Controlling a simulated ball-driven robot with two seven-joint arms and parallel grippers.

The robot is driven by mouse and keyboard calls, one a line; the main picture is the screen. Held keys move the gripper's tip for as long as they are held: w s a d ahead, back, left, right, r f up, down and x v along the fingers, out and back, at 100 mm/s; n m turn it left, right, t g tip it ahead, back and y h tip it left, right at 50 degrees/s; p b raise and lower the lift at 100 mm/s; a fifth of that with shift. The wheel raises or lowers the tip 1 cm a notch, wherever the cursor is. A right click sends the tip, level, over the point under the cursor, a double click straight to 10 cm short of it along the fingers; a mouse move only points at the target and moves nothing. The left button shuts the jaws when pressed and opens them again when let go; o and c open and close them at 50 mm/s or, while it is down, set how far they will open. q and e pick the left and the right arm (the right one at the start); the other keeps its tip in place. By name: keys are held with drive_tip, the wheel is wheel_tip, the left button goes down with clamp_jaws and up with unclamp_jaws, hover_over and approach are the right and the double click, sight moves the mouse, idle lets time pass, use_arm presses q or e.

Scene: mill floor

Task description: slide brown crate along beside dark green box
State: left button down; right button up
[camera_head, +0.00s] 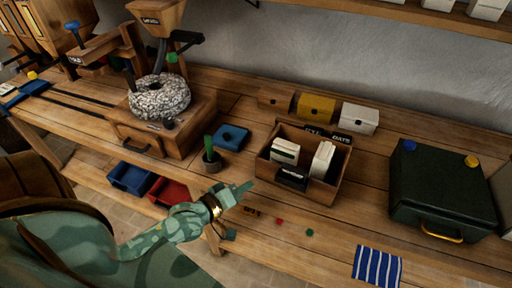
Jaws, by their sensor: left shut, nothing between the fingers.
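The brown crate (318,194) is an open wooden box on the bench right of centre, with white packets (322,158) standing in it. A dark label or block (292,178) shows at its front. The dark green box (440,180) stands to the right of the crate, with a yellow handle and a blue and a yellow knob on its lid. Bare bench lies between the two. My left gripper (242,190) is shut and empty, just left of the crate's front left corner; I cannot tell whether it touches. My right gripper is not in view.
A potted cactus (211,158) and a blue box (231,136) stand left of the crate. Yellow (316,106) and white boxes (358,118) stand behind it. A striped cloth (377,265) and small red and green bits lie in front. A stone mill (160,97) stands at left.

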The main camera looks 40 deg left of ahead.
use_arm(q)
drive_tip(key=a+n+t+y, duration=0.1)
drive_tip(key=a+n, duration=0.1)
drive_tip(key=a, duration=0.1)
drive_tip(key=w+a+r+n+t+y, duration=0.1)
drive_tip(key=a+n, duration=0.2)
drive_tip(key=w+a+r+n+t+y, duration=0.1)
drive_tip(key=a+n, duration=0.1)
drive_tip(key=n, duration=0.1)
drive_tip(key=shift+w+a, duration=0.1)
drive_tip(key=shift+a, duration=0.3)
drive_tip(key=shift+n, duration=0.3)
drive_tip(key=w+b, duration=0.1)
drive_tip(key=w, duration=0.8)
drive_tip(key=shift+w+b, duration=0.15)
drive_tip(key=shift+b, duration=0.25)
drive_tip(key=d, duration=0.1)
drive_tip(key=w+d, duration=0.1)
drive_tip(key=d, duration=0.1)
drive_tip(key=shift+r, duration=0.1)
drive_tip(key=shift+w+d, duration=0.15)
drive_tip(key=shift+d, duration=0.25)
